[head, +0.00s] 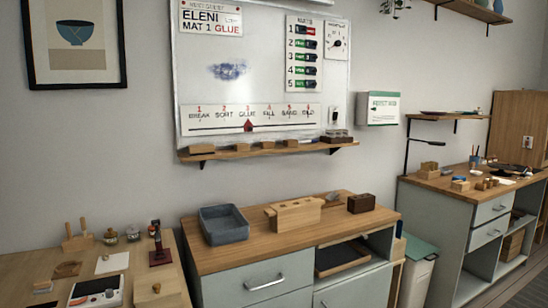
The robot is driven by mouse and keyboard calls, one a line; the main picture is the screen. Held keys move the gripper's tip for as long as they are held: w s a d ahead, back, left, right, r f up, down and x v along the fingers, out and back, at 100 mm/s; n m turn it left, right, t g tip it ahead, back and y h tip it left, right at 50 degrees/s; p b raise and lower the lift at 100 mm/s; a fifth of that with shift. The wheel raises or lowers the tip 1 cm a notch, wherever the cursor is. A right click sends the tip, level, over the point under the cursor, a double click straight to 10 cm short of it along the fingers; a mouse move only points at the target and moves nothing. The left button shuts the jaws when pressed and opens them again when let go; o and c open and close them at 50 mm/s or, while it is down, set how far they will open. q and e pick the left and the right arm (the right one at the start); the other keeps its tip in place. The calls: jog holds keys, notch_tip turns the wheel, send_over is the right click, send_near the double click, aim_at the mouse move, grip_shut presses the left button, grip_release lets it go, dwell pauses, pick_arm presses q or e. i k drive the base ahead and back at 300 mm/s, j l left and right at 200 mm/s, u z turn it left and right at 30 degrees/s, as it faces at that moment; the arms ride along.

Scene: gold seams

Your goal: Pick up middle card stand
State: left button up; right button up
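No object is clearly recognisable as the middle card stand. Several small wooden blocks sit in a row on the ledge under the whiteboard: a left one (202,149), a second one (246,146) and a third one (291,143), with darker pieces (337,135) at the right end. A long light wooden block (293,215) stands on the middle cabinet, with a dark brown block (361,203) to its right. I cannot tell whether any of these is a card stand. Neither gripper is in view.
The middle cabinet top (215,262) also bears a grey tray (223,225). A wooden table (135,268) at left holds a scale (97,292) and small tools. A bin (416,268) stands right of the cabinet. A cluttered workbench (440,186) is at far right.

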aim_at(267, 145)
jog(key=i+l, duration=0.25)
jog(key=i+l+u, duration=0.1)
jog(key=l, duration=0.35)
jog(key=i+l, duration=0.55)
jog(key=l, duration=0.15)
jog(key=i+l+u, duration=0.1)
jog(key=i+l, duration=0.35)
jog(key=l, duration=0.3)
jog(key=i+l+u, duration=0.1)
jog(key=l, duration=0.3)
jog(key=i+l, duration=0.3)
